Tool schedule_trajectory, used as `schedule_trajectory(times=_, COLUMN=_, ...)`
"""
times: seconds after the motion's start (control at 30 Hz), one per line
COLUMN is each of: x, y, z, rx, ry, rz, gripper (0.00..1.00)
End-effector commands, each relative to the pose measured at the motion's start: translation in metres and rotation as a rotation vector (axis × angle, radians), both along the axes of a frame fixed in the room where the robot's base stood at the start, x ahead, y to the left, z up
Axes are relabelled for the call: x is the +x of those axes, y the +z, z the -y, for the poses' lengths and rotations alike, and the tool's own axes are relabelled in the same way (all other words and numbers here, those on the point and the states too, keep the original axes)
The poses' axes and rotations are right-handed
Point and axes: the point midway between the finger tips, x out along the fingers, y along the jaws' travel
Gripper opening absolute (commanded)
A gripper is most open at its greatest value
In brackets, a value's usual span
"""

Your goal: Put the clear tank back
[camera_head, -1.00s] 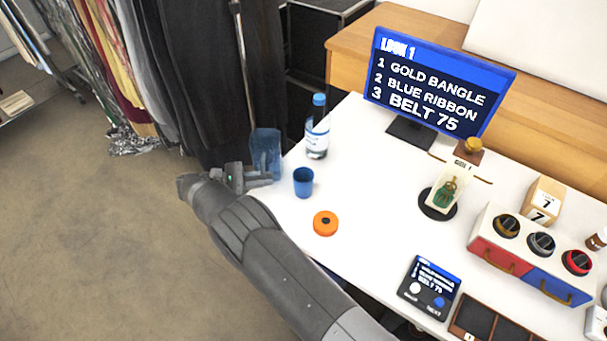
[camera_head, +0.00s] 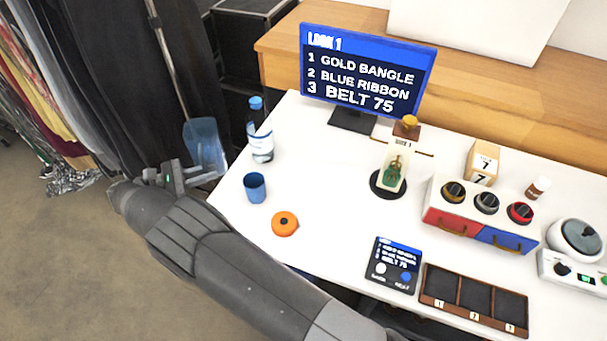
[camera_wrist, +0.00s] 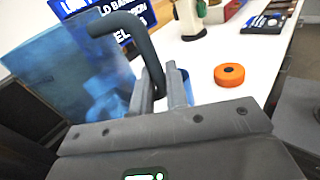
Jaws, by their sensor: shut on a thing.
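The clear tank (camera_head: 206,148) is see-through and bluish, with a dark curved handle (camera_wrist: 139,38). It is held upright but tilted, off the table's left edge. My gripper (camera_head: 180,177) is shut on its handle. In the wrist view the fingers (camera_wrist: 164,92) close around the handle, and the tank wall (camera_wrist: 75,75) fills the left. Part of the grip is hidden by the fingers.
A water bottle (camera_head: 260,132), a blue cup (camera_head: 255,187) and an orange disc (camera_head: 285,223) stand on the white table near the gripper. A monitor (camera_head: 366,73) stands behind. A white appliance (camera_head: 577,268) with a dome sits at far right. Hanging clothes (camera_head: 120,80) are at left.

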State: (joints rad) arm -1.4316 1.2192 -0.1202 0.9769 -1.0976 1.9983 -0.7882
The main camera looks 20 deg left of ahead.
Motion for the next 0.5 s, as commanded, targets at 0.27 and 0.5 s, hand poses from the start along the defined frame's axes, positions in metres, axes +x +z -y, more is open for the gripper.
schedule_trajectory(times=0.27, x=-0.001, y=0.103, z=0.000, rx=0.006, ry=0.000, rz=0.004, gripper=0.00)
schedule_trajectory(times=0.5, x=0.000, y=0.155, z=0.000, rx=0.003, ry=0.000, rz=0.001, gripper=0.00)
